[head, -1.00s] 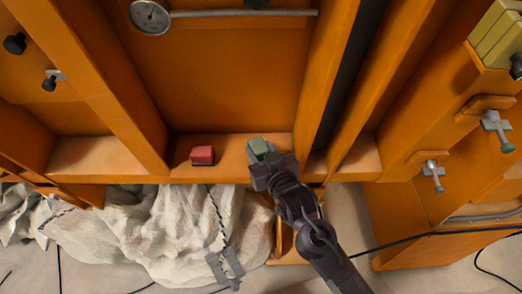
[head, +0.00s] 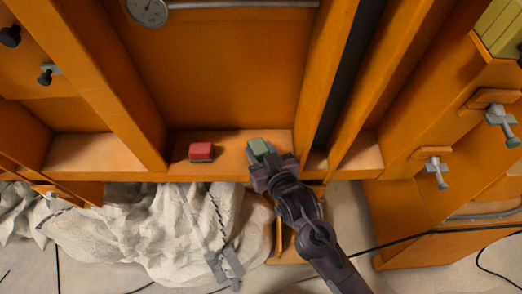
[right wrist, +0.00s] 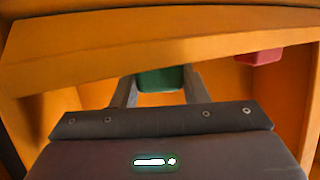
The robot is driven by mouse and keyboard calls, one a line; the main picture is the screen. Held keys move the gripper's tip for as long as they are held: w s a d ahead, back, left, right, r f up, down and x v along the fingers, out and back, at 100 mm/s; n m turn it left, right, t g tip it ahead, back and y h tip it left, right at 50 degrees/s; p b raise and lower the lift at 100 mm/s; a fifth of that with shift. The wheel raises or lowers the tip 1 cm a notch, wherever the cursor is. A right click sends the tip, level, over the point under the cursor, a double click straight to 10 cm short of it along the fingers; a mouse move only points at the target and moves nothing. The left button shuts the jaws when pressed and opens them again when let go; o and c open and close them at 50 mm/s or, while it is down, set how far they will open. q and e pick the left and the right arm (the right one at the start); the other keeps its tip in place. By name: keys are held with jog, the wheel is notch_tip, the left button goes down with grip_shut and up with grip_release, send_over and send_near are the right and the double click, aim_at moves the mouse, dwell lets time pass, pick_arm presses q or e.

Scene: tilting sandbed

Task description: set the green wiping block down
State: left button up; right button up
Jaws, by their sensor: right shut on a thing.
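The green wiping block (head: 259,147) is at the right end of an orange ledge (head: 230,165) in the head view. My right gripper (head: 262,158) is shut on it, reaching in from the lower right. In the right wrist view the green block (right wrist: 160,79) sits between the two fingers (right wrist: 160,90). Whether the block touches the ledge I cannot tell. A red block (head: 201,152) rests on the same ledge to the left, and also shows at the upper right of the right wrist view (right wrist: 259,57). My left gripper is not in view.
Orange uprights (head: 312,90) stand on both sides of the ledge. A crumpled whitish sheet (head: 150,230) hangs below it. Clamp knobs (head: 437,172) jut out at the right. The ledge between the two blocks is clear.

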jog(key=shift+f, duration=0.25)
jog(key=o, duration=1.1)
jog(key=shift+o, duration=0.2)
jog(key=shift+s, duration=0.1)
